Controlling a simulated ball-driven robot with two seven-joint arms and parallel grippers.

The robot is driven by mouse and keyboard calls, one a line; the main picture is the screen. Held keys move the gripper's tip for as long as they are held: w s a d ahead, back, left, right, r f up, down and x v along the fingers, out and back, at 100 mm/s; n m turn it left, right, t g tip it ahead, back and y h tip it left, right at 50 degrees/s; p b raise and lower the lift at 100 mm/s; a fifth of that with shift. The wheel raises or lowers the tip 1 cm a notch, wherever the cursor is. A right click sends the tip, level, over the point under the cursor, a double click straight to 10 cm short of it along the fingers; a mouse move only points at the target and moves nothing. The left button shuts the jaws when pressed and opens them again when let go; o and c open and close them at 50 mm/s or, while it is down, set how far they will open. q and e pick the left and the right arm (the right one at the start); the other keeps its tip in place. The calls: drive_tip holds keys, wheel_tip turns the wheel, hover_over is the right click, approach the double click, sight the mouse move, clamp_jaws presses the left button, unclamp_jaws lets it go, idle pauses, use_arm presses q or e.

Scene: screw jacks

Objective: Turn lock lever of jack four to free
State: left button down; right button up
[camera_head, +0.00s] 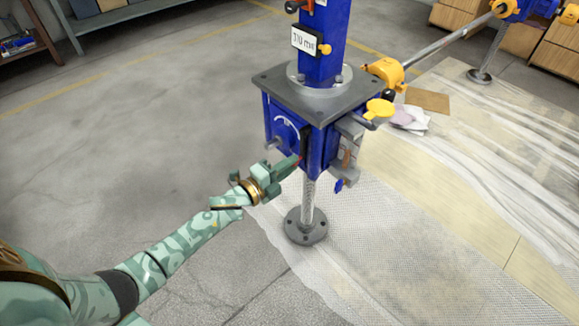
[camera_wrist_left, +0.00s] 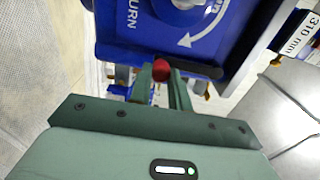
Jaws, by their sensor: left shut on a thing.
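The blue jack (camera_head: 317,150) stands in the middle of the head view, with a grey top plate and a screw below it. The left wrist view shows its blue face (camera_wrist_left: 150,35) with a white curved arrow and lettering. A dark lock lever (camera_wrist_left: 200,70) with a red knob (camera_wrist_left: 161,68) crosses the lower part of that face. My left gripper (camera_head: 294,164) reaches the jack from the left. In the left wrist view its fingers (camera_wrist_left: 160,78) are shut on the red knob, with the lever extending to the right. My right gripper is not in view.
A yellow-capped handle (camera_head: 380,108) sticks out at the jack's right. A shaft (camera_head: 450,45) runs from a yellow housing (camera_head: 385,72) toward another blue jack at the upper right. Plastic sheeting (camera_head: 440,160) covers the floor at right. The floor at left is clear.

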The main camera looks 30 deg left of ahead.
use_arm(q)
drive_tip(key=shift+a+f, duration=0.1)
drive_tip(key=shift+f, duration=0.05)
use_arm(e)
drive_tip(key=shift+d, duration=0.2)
use_arm(q)
drive_tip(key=c, duration=1.3)
unclamp_jaws()
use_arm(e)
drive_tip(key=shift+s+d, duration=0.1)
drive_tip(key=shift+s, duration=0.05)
use_arm(q)
drive_tip(key=p+v, duration=0.4)
drive_tip(key=v, duration=1.2)
drive_tip(key=shift+s, duration=0.2)
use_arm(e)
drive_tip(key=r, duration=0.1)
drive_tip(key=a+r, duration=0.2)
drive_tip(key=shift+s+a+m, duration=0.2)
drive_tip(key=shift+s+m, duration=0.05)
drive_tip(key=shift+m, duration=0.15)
